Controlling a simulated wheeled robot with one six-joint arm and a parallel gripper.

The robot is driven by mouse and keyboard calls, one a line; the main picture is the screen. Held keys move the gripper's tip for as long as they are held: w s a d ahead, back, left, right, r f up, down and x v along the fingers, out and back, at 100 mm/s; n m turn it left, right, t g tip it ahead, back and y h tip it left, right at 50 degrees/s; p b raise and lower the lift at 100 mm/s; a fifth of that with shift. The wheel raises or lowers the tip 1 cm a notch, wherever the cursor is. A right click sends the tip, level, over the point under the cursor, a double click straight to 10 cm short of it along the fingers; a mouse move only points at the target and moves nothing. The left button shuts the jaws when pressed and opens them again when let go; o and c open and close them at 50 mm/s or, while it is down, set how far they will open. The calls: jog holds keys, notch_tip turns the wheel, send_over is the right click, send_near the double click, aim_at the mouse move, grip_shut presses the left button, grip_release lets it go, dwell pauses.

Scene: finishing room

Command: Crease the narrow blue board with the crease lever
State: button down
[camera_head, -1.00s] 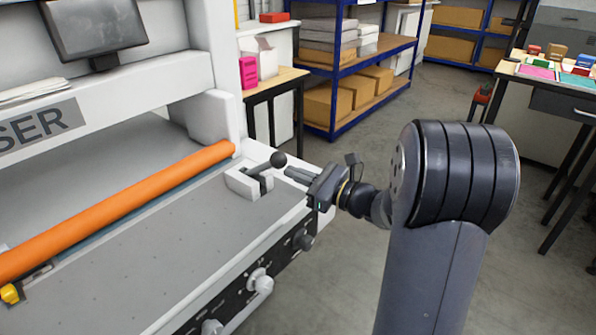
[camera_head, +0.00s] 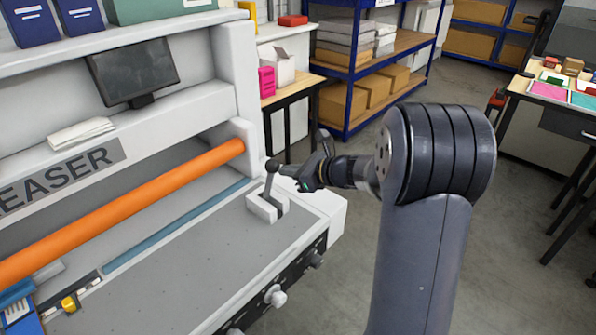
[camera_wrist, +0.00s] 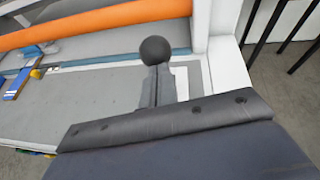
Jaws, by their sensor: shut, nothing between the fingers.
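The crease lever (camera_head: 272,166) has a dark ball knob on a stem and stands nearly upright in a white slotted block (camera_head: 261,211) on the creaser's bed. My gripper (camera_head: 285,170) is shut and empty, its tip close to the right of the knob; I cannot tell whether they touch. In the wrist view the knob (camera_wrist: 155,50) shows just beyond my gripper. A blue piece (camera_head: 20,312) lies at the bed's left end, cut off by the frame. A flat teal-blue strip (camera_head: 170,232) lies beneath the orange roller. I cannot tell which is the narrow blue board.
The orange roller (camera_head: 130,207) spans the creaser above its grey bed (camera_head: 170,285). Knobs (camera_head: 274,296) stick out from its front. A table (camera_head: 290,86) and blue shelving (camera_head: 340,70) stand behind. A worktable (camera_head: 550,104) is at right. Open floor lies between.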

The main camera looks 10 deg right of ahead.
jog(key=w+a+r, duration=0.2)
jog(key=w+a, duration=0.2)
jog(key=w, duration=0.2)
jog(key=shift+a+r+p, duration=0.25)
jog(key=shift+r+p, duration=0.1)
jog(key=shift+p, duration=0.1)
jog(key=shift+w+a+r, duration=0.1)
jog(key=shift+w+r, duration=0.05)
jog(key=shift+w, duration=0.05)
jog(key=s+d+r, duration=0.6)
jog(key=d+r, duration=0.1)
jog(key=r, duration=0.1)
jog(key=shift+s+d+r+b, duration=0.25)
jog(key=shift+r+b, duration=0.05)
jog(key=shift+r, duration=0.05)
